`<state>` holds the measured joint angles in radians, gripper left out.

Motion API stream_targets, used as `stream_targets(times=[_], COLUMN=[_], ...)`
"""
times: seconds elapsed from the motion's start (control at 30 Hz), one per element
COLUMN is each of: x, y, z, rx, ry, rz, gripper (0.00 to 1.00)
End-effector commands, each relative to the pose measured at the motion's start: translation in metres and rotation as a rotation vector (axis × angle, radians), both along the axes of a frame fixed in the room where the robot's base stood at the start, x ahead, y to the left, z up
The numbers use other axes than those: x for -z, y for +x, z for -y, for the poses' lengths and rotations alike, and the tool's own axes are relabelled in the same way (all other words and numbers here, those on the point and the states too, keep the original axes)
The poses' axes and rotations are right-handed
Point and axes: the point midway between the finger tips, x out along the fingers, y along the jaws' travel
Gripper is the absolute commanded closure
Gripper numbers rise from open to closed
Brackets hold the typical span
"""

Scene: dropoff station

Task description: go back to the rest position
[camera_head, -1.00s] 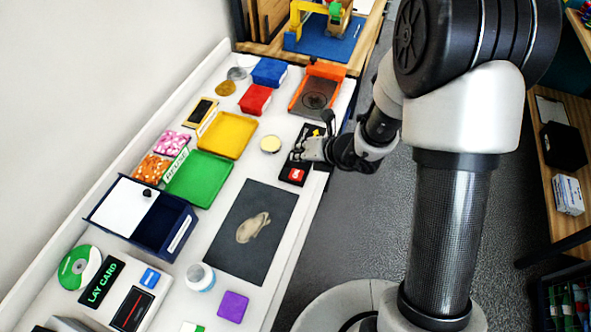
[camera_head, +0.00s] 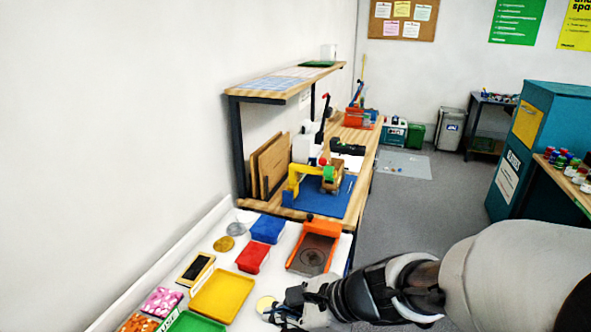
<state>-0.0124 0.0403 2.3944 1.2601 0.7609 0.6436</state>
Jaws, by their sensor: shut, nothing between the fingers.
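My gripper (camera_head: 279,309) is at the lower middle of the head view, at the right edge of the white table, just right of a pale round disc (camera_head: 264,304). It is small and dark here, with its fingers shut and nothing held. My arm reaches in from the lower right corner and lies almost level across the picture.
The table holds a yellow tray (camera_head: 223,295), red box (camera_head: 252,256), blue box (camera_head: 267,229) and orange-framed tray (camera_head: 313,249). A wooden bench (camera_head: 350,220) with a shelf (camera_head: 285,82) stands behind. Grey floor (camera_head: 415,215) lies open right of it; a teal cabinet (camera_head: 535,130) stands beyond.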

Motion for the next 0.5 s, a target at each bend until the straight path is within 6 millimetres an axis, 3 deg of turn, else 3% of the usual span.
stream_targets(times=[0.03,0.1,0.3,0.5], x=[-0.015,-0.027,-0.043,-0.055], y=[-0.019,-0.047,-0.112,-0.146], z=[0.005,0.017,0.077,0.140], rx=[-0.131,-0.326,-0.848,-1.209], ry=[-0.081,-0.213,-0.642,-1.005], rz=[0.102,0.232,0.524,0.630], gripper=[1.00,1.00,1.00,1.00])
